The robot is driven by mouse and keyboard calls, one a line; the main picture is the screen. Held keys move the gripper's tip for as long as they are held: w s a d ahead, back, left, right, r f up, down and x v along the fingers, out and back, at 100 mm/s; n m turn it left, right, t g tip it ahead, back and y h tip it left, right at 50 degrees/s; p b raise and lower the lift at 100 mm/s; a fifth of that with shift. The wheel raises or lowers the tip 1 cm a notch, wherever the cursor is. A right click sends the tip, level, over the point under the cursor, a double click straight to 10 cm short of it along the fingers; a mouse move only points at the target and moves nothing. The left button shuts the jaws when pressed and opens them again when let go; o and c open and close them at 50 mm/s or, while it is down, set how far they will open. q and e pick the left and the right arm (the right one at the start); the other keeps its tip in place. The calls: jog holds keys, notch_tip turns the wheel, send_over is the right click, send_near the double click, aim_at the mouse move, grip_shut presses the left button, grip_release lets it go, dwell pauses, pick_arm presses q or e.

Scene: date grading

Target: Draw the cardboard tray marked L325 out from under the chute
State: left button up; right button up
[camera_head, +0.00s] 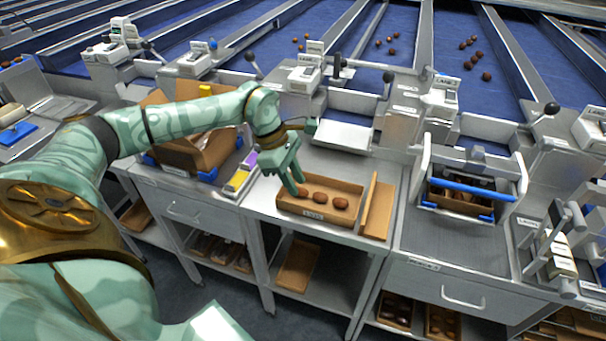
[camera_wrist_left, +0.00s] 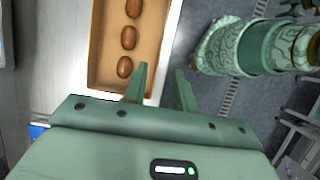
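A shallow cardboard tray (camera_head: 348,227) with three brown dates in a row lies on the steel bench below a white chute (camera_head: 345,135). A small label is on its front wall; its text is too small to read surely. My left gripper (camera_head: 299,190) is over the tray's left end, its fingers apart and empty. In the left wrist view the open fingers (camera_wrist_left: 162,80) show one over the tray's inside (camera_wrist_left: 112,78) and the other outside its front wall. I cannot tell their height over that wall.
A cardboard piece (camera_head: 378,208) stands against the tray's right side. A purple and yellow block holder (camera_head: 241,176) is to the left, beside a large open cardboard box (camera_head: 205,150). A blue-handled crate (camera_head: 465,200) stands to the right. The bench's front edge is close before the tray.

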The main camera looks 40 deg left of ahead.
pick_arm(q)
jog(key=w+v, duration=0.1)
jog(key=v, duration=0.5)
jog(key=shift+s+r+p, duration=0.3)
jog(key=shift+s+r, duration=0.1)
jog(key=shift+s, duration=0.15)
